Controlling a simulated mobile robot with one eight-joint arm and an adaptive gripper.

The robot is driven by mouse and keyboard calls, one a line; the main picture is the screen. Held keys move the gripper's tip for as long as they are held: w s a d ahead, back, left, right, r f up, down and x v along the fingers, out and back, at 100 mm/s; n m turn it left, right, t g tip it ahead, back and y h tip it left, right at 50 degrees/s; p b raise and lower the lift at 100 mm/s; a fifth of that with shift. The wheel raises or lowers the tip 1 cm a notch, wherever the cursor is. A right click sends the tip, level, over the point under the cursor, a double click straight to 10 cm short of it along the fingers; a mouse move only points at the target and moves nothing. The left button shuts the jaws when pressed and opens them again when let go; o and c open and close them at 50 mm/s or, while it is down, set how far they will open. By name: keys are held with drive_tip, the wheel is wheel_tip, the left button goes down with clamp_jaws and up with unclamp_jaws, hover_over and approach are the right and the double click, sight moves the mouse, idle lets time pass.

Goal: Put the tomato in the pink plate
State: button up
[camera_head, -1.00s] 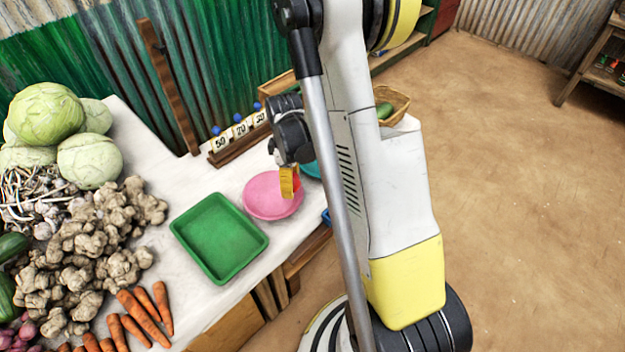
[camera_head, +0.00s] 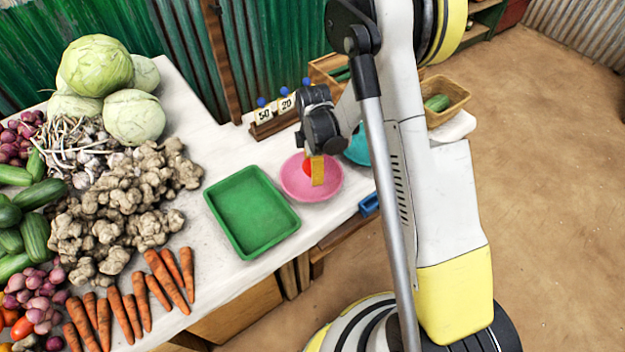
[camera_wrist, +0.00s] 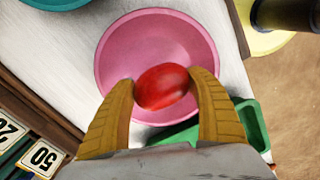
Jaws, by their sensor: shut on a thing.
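The red tomato (camera_wrist: 162,87) is between the two yellow fingers of my gripper (camera_wrist: 162,95) in the wrist view, and both fingers touch it. In the head view the tomato (camera_head: 309,167) shows partly behind a finger of my gripper (camera_head: 314,172). The pink plate (camera_wrist: 120,50) lies beyond the tomato in the wrist view, with the tomato over its inside. In the head view the pink plate (camera_head: 334,187) sits on the white cloth, right of the green tray. Whether the tomato touches the plate's bottom I cannot tell.
A green tray (camera_head: 208,197) stands left of the plate. A teal plate (camera_head: 358,148) is at its right, partly hidden by my arm. Number cards (camera_head: 275,108) stand behind. Ginger (camera_head: 120,205), carrots (camera_head: 165,275) and cabbages (camera_head: 95,68) fill the left of the table.

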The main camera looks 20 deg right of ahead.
drive_tip(key=shift+w+a+f, duration=0.1)
drive_tip(key=shift+a+f, duration=0.05)
drive_tip(key=shift+f, duration=0.05)
drive_tip(key=shift+f+b, duration=0.9)
drive_tip(key=shift+f, duration=0.95)
drive_tip(key=shift+f, duration=0.25)
drive_tip(key=o, duration=1.3)
drive_tip(key=shift+r, duration=0.1)
